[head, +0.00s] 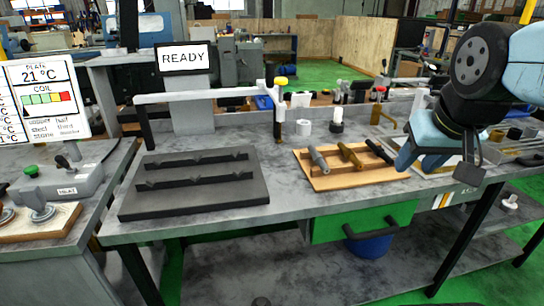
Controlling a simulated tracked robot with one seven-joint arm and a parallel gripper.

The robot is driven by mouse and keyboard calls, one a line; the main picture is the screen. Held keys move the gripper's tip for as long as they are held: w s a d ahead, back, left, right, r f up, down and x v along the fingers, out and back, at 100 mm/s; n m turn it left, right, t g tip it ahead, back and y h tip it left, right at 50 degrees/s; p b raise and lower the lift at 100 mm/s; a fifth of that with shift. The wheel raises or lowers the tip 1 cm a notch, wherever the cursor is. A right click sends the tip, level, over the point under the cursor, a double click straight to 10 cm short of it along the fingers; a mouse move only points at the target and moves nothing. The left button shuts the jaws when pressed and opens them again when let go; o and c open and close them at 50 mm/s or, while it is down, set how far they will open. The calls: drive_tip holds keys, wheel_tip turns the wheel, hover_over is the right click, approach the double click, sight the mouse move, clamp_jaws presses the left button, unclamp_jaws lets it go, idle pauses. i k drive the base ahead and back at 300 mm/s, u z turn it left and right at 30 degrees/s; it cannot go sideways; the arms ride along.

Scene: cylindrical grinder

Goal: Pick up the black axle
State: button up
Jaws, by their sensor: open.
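The black axle (379,152) lies at the right end of a wooden board (322,184) on the grey workbench. A brass-coloured axle (350,154) and a grey axle (318,158) lie beside it to the left on the same board. My gripper (437,165) is in the right of the head view, to the right of the black axle and apart from it. It is open, and I see nothing held in it. It hides part of the bench behind it.
A dark plate with two notched rails (195,186) sits on the left of the bench. A white-barred frame (205,95) stands behind it. Small white and black containers (303,127) stand behind the board. The bench between plate and board is clear.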

sight(377, 151)
drive_tip(key=z, duration=0.3)
drive_tip(key=k, duration=0.6)
drive_tip(key=z, duration=0.35)
drive_tip(key=i, duration=0.95)
drive_tip(key=u, duration=0.15)
